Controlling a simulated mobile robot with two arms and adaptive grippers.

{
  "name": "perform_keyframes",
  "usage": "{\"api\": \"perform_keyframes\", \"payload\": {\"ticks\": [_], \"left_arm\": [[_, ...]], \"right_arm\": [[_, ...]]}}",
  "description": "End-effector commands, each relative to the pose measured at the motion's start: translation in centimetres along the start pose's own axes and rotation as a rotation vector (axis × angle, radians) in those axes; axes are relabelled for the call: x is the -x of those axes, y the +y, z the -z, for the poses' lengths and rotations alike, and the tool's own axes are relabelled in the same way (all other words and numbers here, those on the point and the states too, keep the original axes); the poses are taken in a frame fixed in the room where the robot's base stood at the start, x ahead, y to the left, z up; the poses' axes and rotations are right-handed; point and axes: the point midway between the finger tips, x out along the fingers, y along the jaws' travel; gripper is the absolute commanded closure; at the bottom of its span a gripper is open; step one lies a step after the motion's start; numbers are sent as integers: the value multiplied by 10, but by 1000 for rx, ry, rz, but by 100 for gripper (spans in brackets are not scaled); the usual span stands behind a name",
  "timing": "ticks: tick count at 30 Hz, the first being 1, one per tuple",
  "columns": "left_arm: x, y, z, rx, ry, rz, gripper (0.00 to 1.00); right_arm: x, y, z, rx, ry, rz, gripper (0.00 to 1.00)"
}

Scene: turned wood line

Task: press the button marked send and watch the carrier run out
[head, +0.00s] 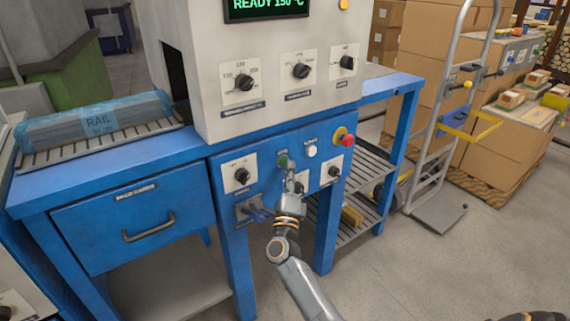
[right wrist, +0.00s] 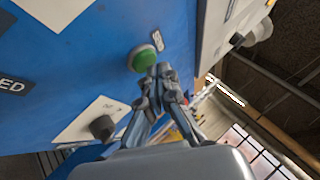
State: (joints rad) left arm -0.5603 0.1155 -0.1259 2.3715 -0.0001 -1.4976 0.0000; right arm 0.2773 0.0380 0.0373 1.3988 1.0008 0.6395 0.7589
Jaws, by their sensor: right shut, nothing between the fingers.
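A green button (head: 283,161) sits on the blue front panel (head: 262,150) of the machine. In the right wrist view the green button (right wrist: 142,58) is round and domed, with a small tag beside it whose lettering I cannot read surely. My right gripper (head: 290,178) is shut and empty, its tips right at the green button. In the right wrist view the closed fingertips (right wrist: 160,72) overlap the button's lower right edge; I cannot tell whether they touch it. I cannot pick out a carrier. My left gripper is not in view.
A white button (head: 312,151) and a red mushroom button (head: 347,140) on yellow are close by to the right. Black knobs (head: 241,175) surround them. A hand truck (head: 437,130) stands at right, by open floor.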

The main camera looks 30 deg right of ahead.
Motion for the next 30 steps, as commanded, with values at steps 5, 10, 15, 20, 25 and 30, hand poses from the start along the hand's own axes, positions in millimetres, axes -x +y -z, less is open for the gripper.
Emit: {"api": "perform_keyframes", "payload": {"ticks": [5,10,15,20,25,30], "left_arm": [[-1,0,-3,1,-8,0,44],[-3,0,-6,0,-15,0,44],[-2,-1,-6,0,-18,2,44],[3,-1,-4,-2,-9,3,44],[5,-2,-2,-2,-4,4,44],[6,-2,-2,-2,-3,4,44]], "right_arm": [[0,0,0,0,0,0,100],[0,0,0,0,0,0,100],[-1,1,-1,0,0,0,100],[-2,1,-1,0,0,0,100],[-2,2,-2,0,0,0,100],[-3,2,-2,0,0,0,100]]}}
